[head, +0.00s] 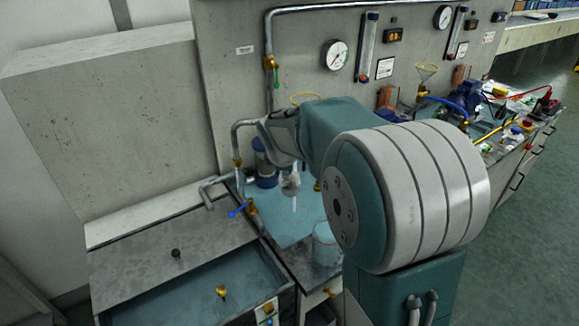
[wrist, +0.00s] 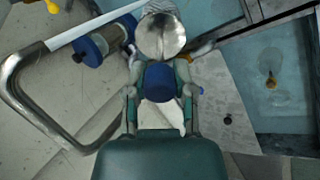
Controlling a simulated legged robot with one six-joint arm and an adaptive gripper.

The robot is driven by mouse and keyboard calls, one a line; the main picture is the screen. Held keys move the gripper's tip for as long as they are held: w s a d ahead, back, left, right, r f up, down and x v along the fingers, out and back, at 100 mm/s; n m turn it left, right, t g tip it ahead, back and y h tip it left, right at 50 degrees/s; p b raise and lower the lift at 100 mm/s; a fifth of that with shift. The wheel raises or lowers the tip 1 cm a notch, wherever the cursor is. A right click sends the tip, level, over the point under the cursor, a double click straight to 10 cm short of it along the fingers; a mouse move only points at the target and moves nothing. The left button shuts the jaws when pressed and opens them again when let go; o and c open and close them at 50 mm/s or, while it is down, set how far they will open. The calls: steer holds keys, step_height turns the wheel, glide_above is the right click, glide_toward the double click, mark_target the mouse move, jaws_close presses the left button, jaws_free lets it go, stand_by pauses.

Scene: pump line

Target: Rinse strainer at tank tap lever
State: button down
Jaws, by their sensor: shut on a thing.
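My gripper (wrist: 160,80) is shut on the blue end of a part that looks like the strainer; its round, shiny metal face (wrist: 160,36) shows beyond the fingers in the wrist view. In the head view my arm hides most of the gripper; a pale metallic shape (head: 290,184) shows below the wrist, above the light blue surface. The blue tap lever (head: 238,210) is on a brass valve to the left, at the tank's edge. The bent grey spout (head: 208,193) is beside it, over the tank side. I cannot make out running water. The lever is not clear in the wrist view.
The open tank (head: 195,285) is at lower left, with a brass fitting (head: 221,292) in it. A blue-capped filter cylinder (head: 262,162) stands by the wall pipe (head: 268,45). A clear beaker (head: 326,245) stands right of the lever. The right bench is cluttered with hoses.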

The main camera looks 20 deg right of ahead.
steer(key=s+a+r, duration=0.2)
steer(key=s+r, duration=0.2)
steer(key=shift+a, duration=0.2)
stand_by(0.3)
stand_by(0.4)
steer(key=shift+s+f, duration=0.1)
steer(key=shift+s, duration=0.05)
